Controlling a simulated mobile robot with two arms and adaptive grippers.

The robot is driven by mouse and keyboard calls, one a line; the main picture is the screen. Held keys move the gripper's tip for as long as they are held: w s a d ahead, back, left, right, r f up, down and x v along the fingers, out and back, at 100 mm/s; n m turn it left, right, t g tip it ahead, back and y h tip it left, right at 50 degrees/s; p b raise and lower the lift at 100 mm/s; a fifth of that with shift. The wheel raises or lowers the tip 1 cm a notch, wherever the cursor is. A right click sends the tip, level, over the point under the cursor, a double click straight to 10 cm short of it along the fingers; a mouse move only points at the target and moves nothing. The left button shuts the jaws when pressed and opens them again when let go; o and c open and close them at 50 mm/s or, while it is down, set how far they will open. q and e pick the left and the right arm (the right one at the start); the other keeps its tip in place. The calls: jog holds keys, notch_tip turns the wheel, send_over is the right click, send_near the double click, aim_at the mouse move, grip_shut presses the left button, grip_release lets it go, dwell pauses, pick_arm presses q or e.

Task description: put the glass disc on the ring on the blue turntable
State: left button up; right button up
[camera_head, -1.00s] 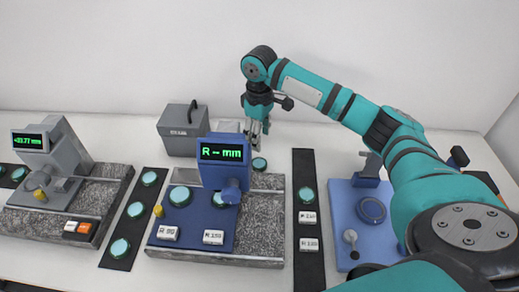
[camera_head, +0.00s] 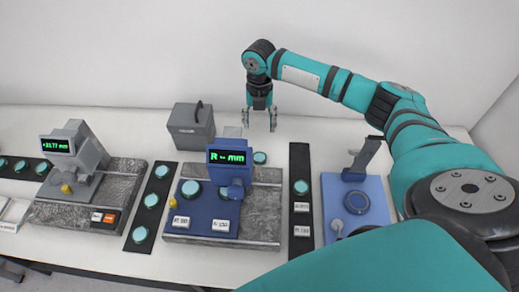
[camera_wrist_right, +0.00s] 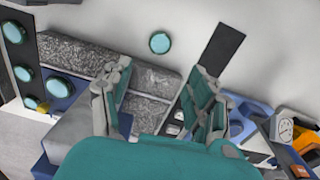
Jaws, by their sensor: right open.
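Several teal glass discs are in view, and I cannot tell which one the task means. One glass disc (camera_head: 260,158) lies alone on the white table behind the blue gauge; it also shows in the right wrist view (camera_wrist_right: 160,42). My right gripper (camera_head: 261,127) is open and empty, above the table near that lone disc. Its two spread fingers show in the right wrist view (camera_wrist_right: 160,75). A dark blue ring (camera_head: 356,202) lies flat on a blue base (camera_head: 330,190) at the right, apart from the gripper. My left gripper is not in view.
A blue gauge (camera_head: 229,175) with a display stands on a granite slab (camera_head: 265,220). A grey gauge (camera_head: 75,155) stands to its left. Black strips (camera_head: 299,165) hold discs and labelled blocks. A grey case (camera_head: 191,126) stands behind.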

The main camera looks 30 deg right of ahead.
jog(key=r+n+p, duration=0.1)
jog(key=n+p, duration=0.1)
jog(key=n, duration=0.3)
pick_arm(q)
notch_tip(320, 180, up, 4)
pick_arm(e)
jog(key=n+b, duration=0.3)
jog(key=b, duration=0.7)
send_over(259, 157)
jog(key=f, duration=1.1)
jog(key=shift+d+f, duration=0.25)
jog(key=shift+f, duration=0.1)
notch_tip(259, 157, down, 6)
jog(key=b, duration=0.5)
jog(key=shift+a+r+b, duration=0.15)
jog(key=shift+b, duration=0.2)
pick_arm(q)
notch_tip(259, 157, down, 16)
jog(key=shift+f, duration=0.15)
pick_arm(e)
jog(key=shift+r, duration=0.1)
jog(key=shift+r, duration=0.1)
jog(key=c, duration=1.1)
